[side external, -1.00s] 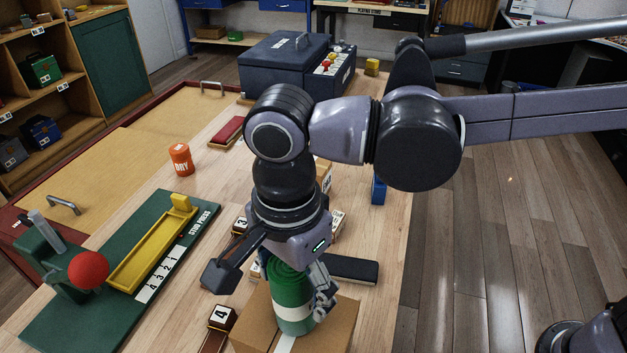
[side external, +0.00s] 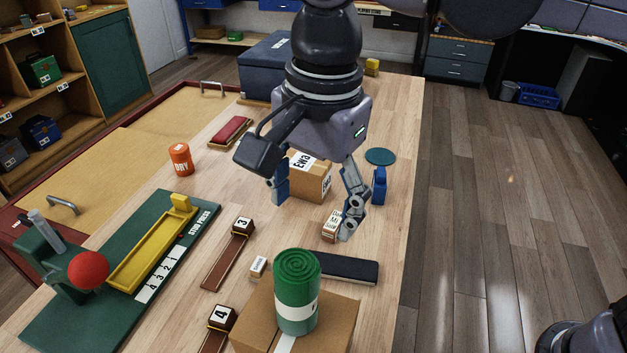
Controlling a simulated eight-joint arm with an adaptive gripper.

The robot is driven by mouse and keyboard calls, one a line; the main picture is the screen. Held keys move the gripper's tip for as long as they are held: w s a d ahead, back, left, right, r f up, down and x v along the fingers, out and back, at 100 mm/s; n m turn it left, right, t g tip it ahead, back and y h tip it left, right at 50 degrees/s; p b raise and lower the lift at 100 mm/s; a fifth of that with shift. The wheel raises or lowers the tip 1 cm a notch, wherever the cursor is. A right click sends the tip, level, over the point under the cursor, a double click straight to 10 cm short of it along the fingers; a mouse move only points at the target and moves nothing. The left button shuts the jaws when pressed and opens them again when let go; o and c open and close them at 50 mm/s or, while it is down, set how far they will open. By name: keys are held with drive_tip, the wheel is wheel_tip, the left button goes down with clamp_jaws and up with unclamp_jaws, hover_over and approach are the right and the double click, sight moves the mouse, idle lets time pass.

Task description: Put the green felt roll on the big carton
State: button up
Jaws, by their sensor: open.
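The green felt roll (side external: 298,272) with a white band stands upright on top of the big carton (side external: 338,322) at the bottom of the side external view. The carton is brown with a pale tape strip, and its lower part is cut off by the frame. My gripper (side external: 312,215) is open and empty, its fingers spread, above and behind the roll in the picture. It is apart from the roll.
A smaller carton marked Ewa (side external: 311,183) and a small box (side external: 332,224) are near my gripper. A dark bar (side external: 345,268) lies behind the big carton. A green stud press (side external: 140,270), an orange tin (side external: 180,160) and a red case (side external: 231,132) are to the left.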

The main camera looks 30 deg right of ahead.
drive_tip(key=w+d+f+n+t, duration=0.2)
drive_tip(key=d+f+n, duration=0.1)
drive_tip(key=d, duration=0.6)
drive_tip(key=w+d+f+n+t, duration=0.1)
drive_tip(key=w+d+f+n, duration=0.15)
drive_tip(key=d, duration=0.75)
drive_tip(key=s+d+f+n+t, duration=0.1)
drive_tip(key=s+d+f+n, duration=0.1)
drive_tip(key=d, duration=0.4)
drive_tip(key=s+d+f+n+t, duration=0.2)
drive_tip(key=d+f+n, duration=0.2)
drive_tip(key=d+f, duration=0.2)
drive_tip(key=shift+s+d+t+h, duration=0.25)
drive_tip(key=shift+d+t+h, duration=0.05)
drive_tip(key=shift+d, duration=0.45)
